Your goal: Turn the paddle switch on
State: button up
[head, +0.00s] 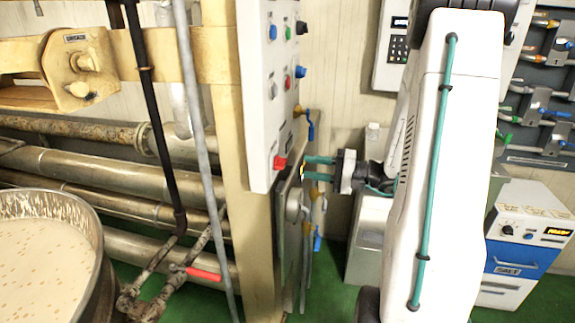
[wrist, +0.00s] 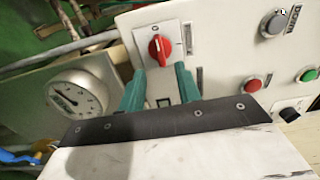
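In the head view a red switch (head: 280,162) shows at the lower edge of the control panel. My gripper (wrist: 160,70) is open, its two teal fingers apart and empty. In the wrist view the fingertips lie just below the handle, one to each side. In the head view my gripper (head: 306,167) is right of the panel's lower end; contact cannot be told.
The white control panel (head: 257,100) carries several coloured buttons. A round dial gauge (wrist: 76,95) is left of the switch in the wrist view. A blue-handled valve (head: 310,128) and pipes are near my gripper. A kettle (head: 95,240) of pale mix stands left.

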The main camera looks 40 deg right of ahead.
aim_at(281, 164)
jog(key=x, duration=0.7)
jog(key=shift+a, duration=0.15)
jog(key=shift+w, duration=0.1)
jog(key=shift+c, duration=0.3)
grip_shut()
